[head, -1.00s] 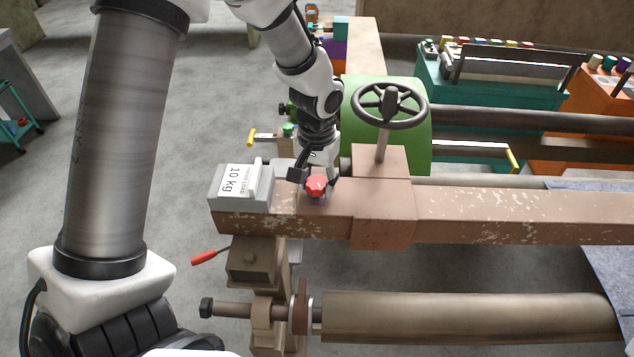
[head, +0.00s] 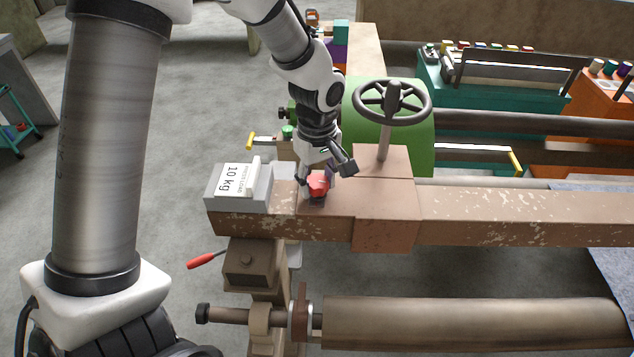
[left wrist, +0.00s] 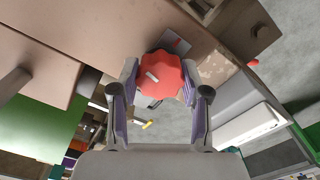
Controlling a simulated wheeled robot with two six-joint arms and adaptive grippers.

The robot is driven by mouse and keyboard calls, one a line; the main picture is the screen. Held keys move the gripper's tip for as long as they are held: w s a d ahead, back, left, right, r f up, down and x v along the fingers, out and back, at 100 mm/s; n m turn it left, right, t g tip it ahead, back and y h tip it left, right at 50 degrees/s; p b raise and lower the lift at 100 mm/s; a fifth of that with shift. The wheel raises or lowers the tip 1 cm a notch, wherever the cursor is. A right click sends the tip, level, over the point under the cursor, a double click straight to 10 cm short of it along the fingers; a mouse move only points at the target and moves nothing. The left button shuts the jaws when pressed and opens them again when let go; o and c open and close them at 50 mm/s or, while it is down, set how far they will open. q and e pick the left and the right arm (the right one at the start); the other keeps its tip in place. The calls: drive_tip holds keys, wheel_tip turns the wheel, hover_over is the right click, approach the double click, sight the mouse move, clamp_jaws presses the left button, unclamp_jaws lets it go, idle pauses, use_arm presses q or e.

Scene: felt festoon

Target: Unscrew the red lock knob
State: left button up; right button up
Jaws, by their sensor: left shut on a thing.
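The red lock knob (head: 319,185) sits on top of the brown beam (head: 480,217), between the grey weight block and the raised brown housing. My left gripper (head: 318,188) comes down on it from above, with its fingers on either side of the knob. In the left wrist view the lobed red knob (left wrist: 161,76), with a pale mark on its face, lies between the two purple-padded fingers (left wrist: 158,92). The left gripper is shut on it. A small plate shows under the knob. My right gripper is not in view.
A grey block marked 10 kg (head: 240,187) stands on the beam just left of the knob. A dark handwheel (head: 393,101) rises on a post to the right, before a green drum (head: 420,135). A red-handled lever (head: 201,260) sticks out below the block.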

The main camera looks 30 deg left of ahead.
sight(317, 181)
use_arm(q)
drive_tip(key=shift+s+f+n+b, duration=0.1)
drive_tip(key=shift+n+b, duration=0.25)
drive_tip(key=shift+n, duration=1.15)
drive_tip(key=o, duration=1.1)
drive_tip(key=shift+o, duration=0.2)
wheel_tip(317, 181, up, 12)
